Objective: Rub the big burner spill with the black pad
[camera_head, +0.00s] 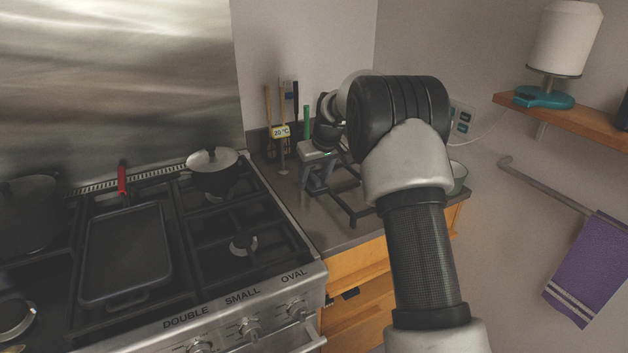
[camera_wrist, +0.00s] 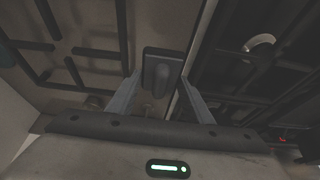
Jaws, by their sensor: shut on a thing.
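My gripper (camera_head: 320,176) hangs over the counter just right of the stove, pointing down. In the wrist view its two fingers (camera_wrist: 159,88) are shut on the black pad (camera_wrist: 160,68), a small dark block with a raised grip. I cannot make out the pad in the head view. The stove top (camera_head: 240,215) lies to the left of my gripper, with black grates and several burners. A large round burner (camera_head: 15,318) shows at the lower left edge. I cannot make out a spill on any burner.
A black rack (camera_head: 352,216) lies on the counter (camera_head: 312,225) under my gripper. A lidded pot (camera_head: 213,170) stands at the stove's back right. A griddle pan (camera_head: 127,254) covers the middle. Utensils (camera_head: 282,110) stand by the back wall. A wooden shelf (camera_head: 570,115) is at right.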

